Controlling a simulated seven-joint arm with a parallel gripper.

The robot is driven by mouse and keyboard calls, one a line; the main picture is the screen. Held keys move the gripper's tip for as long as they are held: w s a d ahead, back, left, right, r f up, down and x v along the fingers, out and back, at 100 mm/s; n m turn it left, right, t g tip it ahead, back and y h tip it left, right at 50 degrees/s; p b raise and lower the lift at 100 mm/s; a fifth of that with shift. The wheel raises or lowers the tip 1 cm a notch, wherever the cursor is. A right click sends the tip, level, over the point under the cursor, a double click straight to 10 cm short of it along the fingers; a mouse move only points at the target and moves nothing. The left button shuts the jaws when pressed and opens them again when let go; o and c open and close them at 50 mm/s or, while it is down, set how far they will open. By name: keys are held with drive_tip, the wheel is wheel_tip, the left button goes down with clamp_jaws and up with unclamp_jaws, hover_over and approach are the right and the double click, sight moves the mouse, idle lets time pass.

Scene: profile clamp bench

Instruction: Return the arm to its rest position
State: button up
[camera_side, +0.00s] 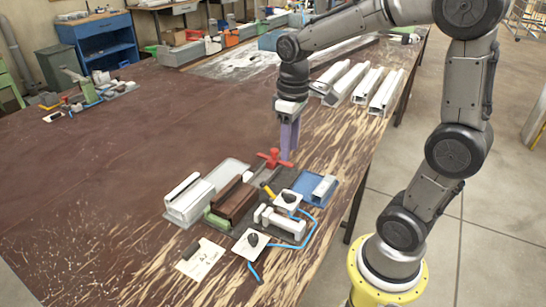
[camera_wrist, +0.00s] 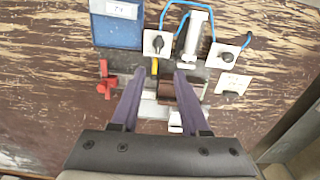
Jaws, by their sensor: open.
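My gripper (camera_side: 288,155) points down over the bench, its purple fingers just behind the red handle in the side view. In the wrist view its two fingers (camera_wrist: 158,77) are spread apart, with nothing held between them. The clamp fixture lies below, with a red star-shaped handle (camera_side: 275,158) and a brown block (camera_side: 230,202). The handle (camera_wrist: 106,80) is left of the fingers in the wrist view. A pale profile piece (camera_side: 188,200) sits at the fixture's left end. I cannot tell the exact height of the fingertips above the fixture.
A blue tray (camera_side: 323,190), two white plates with black knobs (camera_side: 287,198) and a blue cable (camera_side: 285,245) lie beside the fixture. Pale profiles (camera_side: 386,92) lie at the table's right edge.

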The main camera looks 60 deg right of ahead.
drive_tip(key=s+a+r+t, duration=0.2)
drive_tip(key=s+a, duration=0.1)
drive_tip(key=s, duration=0.3)
drive_tip(key=s+a+r+t, duration=0.1)
drive_tip(key=s+a+t, duration=0.2)
drive_tip(key=s+a, duration=0.1)
drive_tip(key=shift+s+r, duration=0.4)
drive_tip(key=shift+s, duration=0.45)
